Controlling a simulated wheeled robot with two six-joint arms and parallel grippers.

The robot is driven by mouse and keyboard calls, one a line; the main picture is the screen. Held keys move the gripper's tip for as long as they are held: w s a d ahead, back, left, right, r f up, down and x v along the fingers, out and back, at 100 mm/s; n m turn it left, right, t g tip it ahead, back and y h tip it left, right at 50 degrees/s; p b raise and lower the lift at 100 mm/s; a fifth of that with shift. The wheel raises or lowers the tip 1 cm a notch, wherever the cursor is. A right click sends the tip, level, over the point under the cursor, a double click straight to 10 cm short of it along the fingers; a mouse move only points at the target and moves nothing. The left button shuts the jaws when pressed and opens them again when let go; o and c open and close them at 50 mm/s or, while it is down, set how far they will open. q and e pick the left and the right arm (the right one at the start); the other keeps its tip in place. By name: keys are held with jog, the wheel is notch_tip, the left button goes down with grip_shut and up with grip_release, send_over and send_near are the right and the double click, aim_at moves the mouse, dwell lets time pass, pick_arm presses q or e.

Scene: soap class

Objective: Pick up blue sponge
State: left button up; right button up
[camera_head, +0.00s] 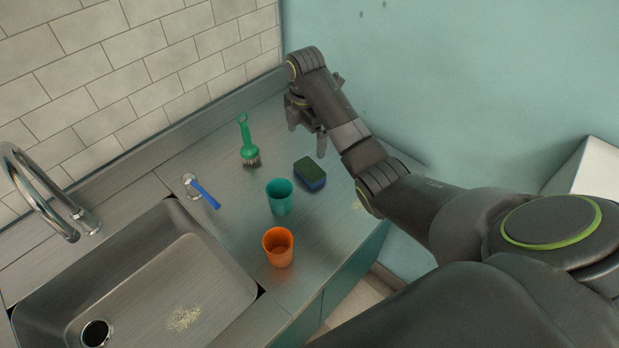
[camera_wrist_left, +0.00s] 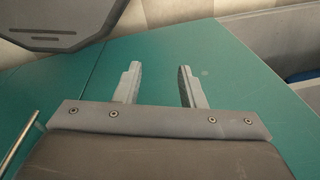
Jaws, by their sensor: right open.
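The blue sponge (camera_head: 310,175), with a dark green top, lies on the steel counter right of the teal cup. My right gripper (camera_head: 307,143) is open and empty. It hangs above the far part of the counter, behind the sponge and apart from it, with its fingers pointing down. My left gripper (camera_wrist_left: 160,88) shows only in the left wrist view. Its two fingers stand apart with nothing between them, in front of a teal surface (camera_wrist_left: 150,55). The sponge is not in the left wrist view.
A teal cup (camera_head: 279,198) stands close left of the sponge, and an orange cup (camera_head: 278,247) stands nearer. A green brush (camera_head: 247,142) and a blue-handled tool (camera_head: 203,191) lie to the left. The sink (camera_head: 215,262) and faucet (camera_head: 42,185) are further left. A wall (camera_head: 400,70) rises behind.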

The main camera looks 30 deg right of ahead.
jog(key=b, duration=0.5)
send_over(309, 169)
jog(key=f, duration=0.6)
jog(key=shift+a, duration=0.35)
jog(key=shift+f+p, duration=0.4)
jog(key=shift+p, duration=0.2)
jog(key=shift+f, duration=0.85)
jog(key=shift+d+f+p, duration=0.15)
jog(key=shift+f+p, duration=0.2)
jog(key=shift+p, duration=0.15)
jog(key=f, duration=0.2)
jog(key=f+p, duration=0.1)
jog(key=shift+d+f, duration=0.2)
jog(key=shift+d, duration=0.1)
jog(key=shift+f, duration=0.5)
jog(key=c, duration=0.8)
